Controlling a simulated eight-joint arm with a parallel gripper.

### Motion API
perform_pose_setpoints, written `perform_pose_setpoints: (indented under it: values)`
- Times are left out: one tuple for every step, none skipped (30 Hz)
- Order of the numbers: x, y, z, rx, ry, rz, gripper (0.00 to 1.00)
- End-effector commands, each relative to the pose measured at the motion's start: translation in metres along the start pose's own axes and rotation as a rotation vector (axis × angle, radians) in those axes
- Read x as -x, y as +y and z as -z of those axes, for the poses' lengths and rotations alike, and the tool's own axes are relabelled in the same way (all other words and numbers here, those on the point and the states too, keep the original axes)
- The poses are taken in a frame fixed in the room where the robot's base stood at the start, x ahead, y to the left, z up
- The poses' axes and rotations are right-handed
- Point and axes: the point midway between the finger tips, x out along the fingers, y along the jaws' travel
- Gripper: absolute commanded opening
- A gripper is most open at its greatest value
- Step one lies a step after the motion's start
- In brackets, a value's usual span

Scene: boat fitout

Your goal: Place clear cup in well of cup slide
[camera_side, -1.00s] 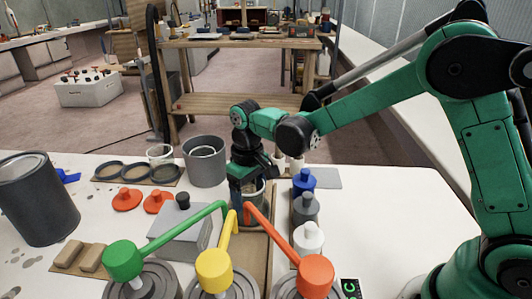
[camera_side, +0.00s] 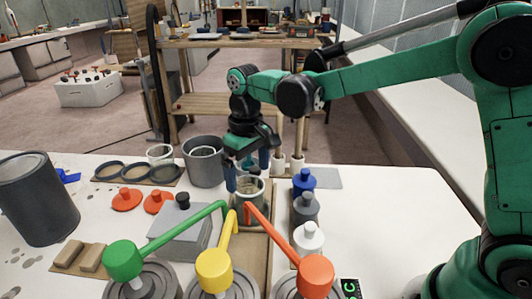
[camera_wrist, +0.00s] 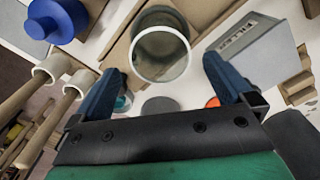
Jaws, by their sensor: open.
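A clear cup (camera_side: 249,204) stands upright at the far end of the tan wooden cup slide (camera_side: 257,262). Whether its base is down in the well is hidden. The cup's open rim and inside show in the wrist view (camera_wrist: 161,50). My gripper (camera_side: 248,170) is open and empty, just above the cup, with blue fingers at either side of its rim. In the wrist view my gripper's fingertips (camera_wrist: 163,68) are spread wide, with the cup beyond them.
A second clear cup (camera_side: 160,153) stands at the back left, beside a grey pot (camera_side: 204,160). Blue, grey and white knobbed pieces (camera_side: 306,208) line the slide's right side. Green, yellow and orange levers (camera_side: 232,232) reach over the front. A grey box (camera_side: 180,235) sits left.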

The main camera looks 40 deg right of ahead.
Motion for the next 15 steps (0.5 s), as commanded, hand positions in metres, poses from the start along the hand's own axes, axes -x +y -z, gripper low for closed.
perform_pose_setpoints:
  values:
    - [0.011, 0.0, 0.0, 0.0, 0.0, 0.0, 1.0]
    - [0.017, 0.0, 0.0, 0.0, 0.0, 0.0, 1.0]
    - [0.025, 0.0, 0.0, 0.0, 0.0, 0.0, 1.0]
    - [0.03, 0.0, 0.0, 0.0, 0.0, 0.0, 1.0]
    - [0.035, 0.0, -0.001, 0.0, 0.0, 0.0, 1.0]
    - [0.041, 0.0, 0.0, 0.0, 0.0, 0.0, 1.0]
    - [0.045, 0.0, 0.0, 0.0, 0.0, 0.0, 1.0]
    - [0.049, 0.0, 0.0, 0.0, 0.0, 0.0, 1.0]
    - [0.053, 0.0, 0.0, 0.0, 0.0, 0.0, 1.0]
    - [0.056, 0.0, 0.0, 0.0, 0.0, 0.0, 1.0]
    - [0.058, 0.0, 0.0, 0.0, 0.0, 0.0, 1.0]
    - [0.06, 0.0, 0.0, 0.0, 0.001, 0.0, 1.0]
    - [0.062, 0.0, -0.001, -0.001, 0.003, 0.0, 1.0]
    - [0.064, 0.001, -0.002, -0.002, 0.008, 0.0, 1.0]
    - [0.066, 0.002, -0.005, -0.006, 0.019, 0.0, 1.0]
